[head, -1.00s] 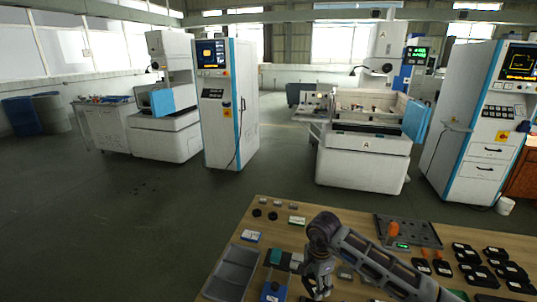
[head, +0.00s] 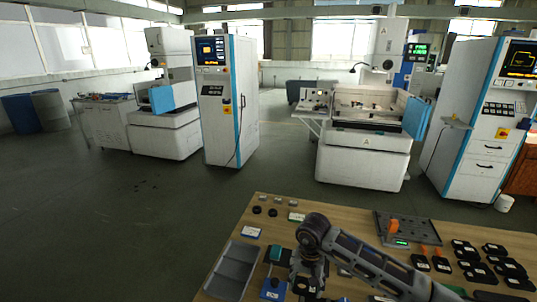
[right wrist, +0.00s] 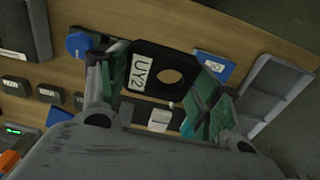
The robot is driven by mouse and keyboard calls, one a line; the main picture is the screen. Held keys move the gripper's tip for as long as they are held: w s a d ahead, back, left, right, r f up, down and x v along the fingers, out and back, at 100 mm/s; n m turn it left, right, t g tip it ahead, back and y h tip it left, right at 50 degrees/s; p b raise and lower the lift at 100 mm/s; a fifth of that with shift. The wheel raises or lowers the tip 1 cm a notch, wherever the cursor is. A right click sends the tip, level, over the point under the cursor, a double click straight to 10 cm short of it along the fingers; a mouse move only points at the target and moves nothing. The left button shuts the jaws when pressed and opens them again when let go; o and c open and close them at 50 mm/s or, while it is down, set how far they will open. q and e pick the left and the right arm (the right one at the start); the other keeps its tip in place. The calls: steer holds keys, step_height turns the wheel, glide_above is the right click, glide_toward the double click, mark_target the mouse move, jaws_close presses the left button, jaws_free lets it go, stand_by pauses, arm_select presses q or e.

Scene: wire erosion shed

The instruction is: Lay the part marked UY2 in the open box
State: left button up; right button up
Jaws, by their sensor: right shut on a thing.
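My right gripper (right wrist: 158,98) is shut on a black part (right wrist: 150,57) with a round hole and a white label reading UY2, in the right wrist view. One finger stands on each side of the part. In the head view my right gripper (head: 307,278) hangs over the front of the wooden table, and the held part is hard to make out there. A grey open tray-like box (head: 247,245) with raised walls lies left of it; it also shows at the right of the right wrist view (right wrist: 277,72). My left gripper is not in view.
A blue labelled item (head: 272,289) lies between the tray and my gripper. Small labelled black blocks (right wrist: 48,88) lie on the other side. A grey fixture plate (head: 412,229) with orange pieces and several black parts (head: 466,255) lie further right.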

steer(key=shift+s+n, duration=0.35)
steer(key=shift+n, duration=0.55)
steer(key=shift+s+d+f+n, duration=0.2)
steer(key=shift+s+d+n, duration=0.25)
steer(key=shift+n, duration=0.35)
steer(key=d, duration=0.9)
steer(key=shift+d+r, duration=0.15)
steer(key=shift+r, duration=0.05)
